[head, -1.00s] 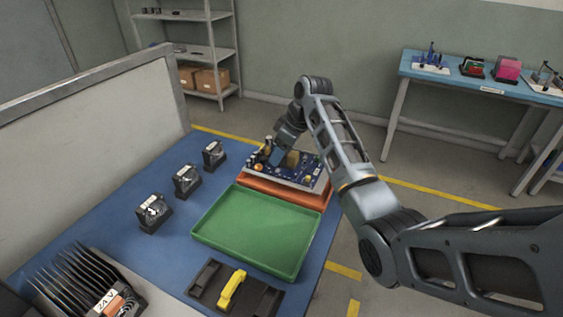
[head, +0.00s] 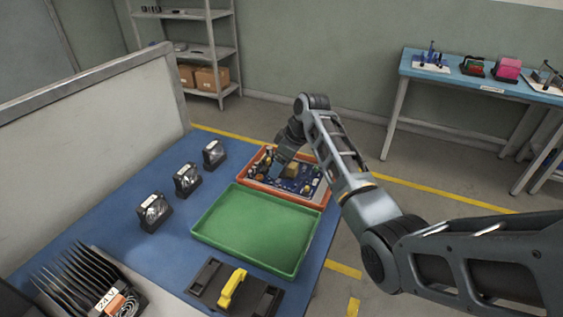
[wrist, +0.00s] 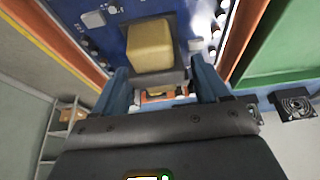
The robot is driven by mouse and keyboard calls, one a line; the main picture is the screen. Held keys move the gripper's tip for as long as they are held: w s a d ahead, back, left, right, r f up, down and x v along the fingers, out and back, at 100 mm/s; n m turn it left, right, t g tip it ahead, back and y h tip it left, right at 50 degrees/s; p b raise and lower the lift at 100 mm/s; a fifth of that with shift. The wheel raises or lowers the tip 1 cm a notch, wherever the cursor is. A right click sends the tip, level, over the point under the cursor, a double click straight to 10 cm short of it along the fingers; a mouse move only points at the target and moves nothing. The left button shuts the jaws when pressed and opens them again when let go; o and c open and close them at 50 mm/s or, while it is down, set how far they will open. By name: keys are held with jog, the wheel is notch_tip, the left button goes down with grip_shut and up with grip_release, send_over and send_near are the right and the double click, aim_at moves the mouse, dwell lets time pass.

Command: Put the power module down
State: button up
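The power module, a blue circuit board (head: 308,183) with a yellow block and small parts on it, lies low inside the orange tray (head: 322,203) at the far end of the blue table. My gripper (head: 279,166) reaches down onto the module's left part. In the wrist view, the gripper's two blue-grey fingers (wrist: 162,86) stand on either side of a dark grey part below the yellow block (wrist: 150,46) of the module (wrist: 190,15), and seem to press on it. The exact contact and the module's underside are hidden.
An empty green tray (head: 255,228) sits just in front of the orange one. Several black fan-like units (head: 187,179) stand along the left. A black case with a yellow handle (head: 231,288) and a finned heat sink (head: 95,285) are near the front.

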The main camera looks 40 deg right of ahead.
aim_at(297, 164)
jog(key=shift+o, duration=0.4)
jog(key=shift+r, duration=0.4)
jog(key=v, duration=1.1)
jog(key=shift+r, duration=0.25)
jog(key=shift+s, duration=0.1)
